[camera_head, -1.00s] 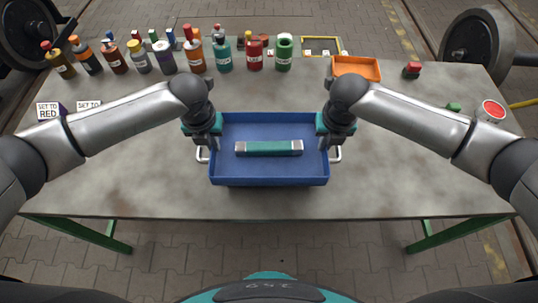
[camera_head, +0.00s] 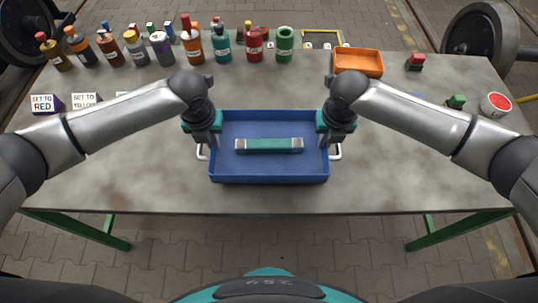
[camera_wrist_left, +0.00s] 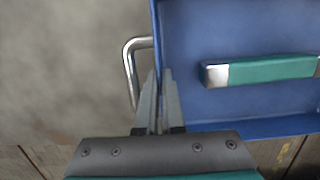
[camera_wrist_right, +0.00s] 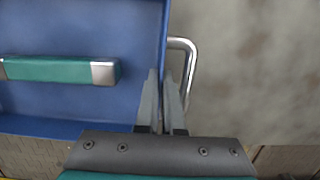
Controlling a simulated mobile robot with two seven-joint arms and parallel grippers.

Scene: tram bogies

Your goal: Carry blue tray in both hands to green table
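The blue tray (camera_head: 268,179) is level over the near middle of a grey-topped table (camera_head: 120,180) with green legs. A teal bar with silver ends (camera_head: 268,146) lies in it. My left gripper (camera_head: 213,143) is closed on the tray's left wall, beside its metal handle; in the left wrist view its fingers (camera_wrist_left: 160,82) straddle that wall. My right gripper (camera_head: 325,143) is closed on the right wall likewise, its fingers (camera_wrist_right: 161,82) beside the right handle (camera_wrist_right: 191,65). Whether the tray touches the tabletop is hard to tell. No other table shows.
Several bottles (camera_head: 222,45) line the table's back left. An orange bin (camera_head: 358,62) stands back right. Labelled blocks (camera_head: 45,104) are at left. A red button (camera_head: 495,104) and small red and green items are at right. Wheels stand beyond both back corners.

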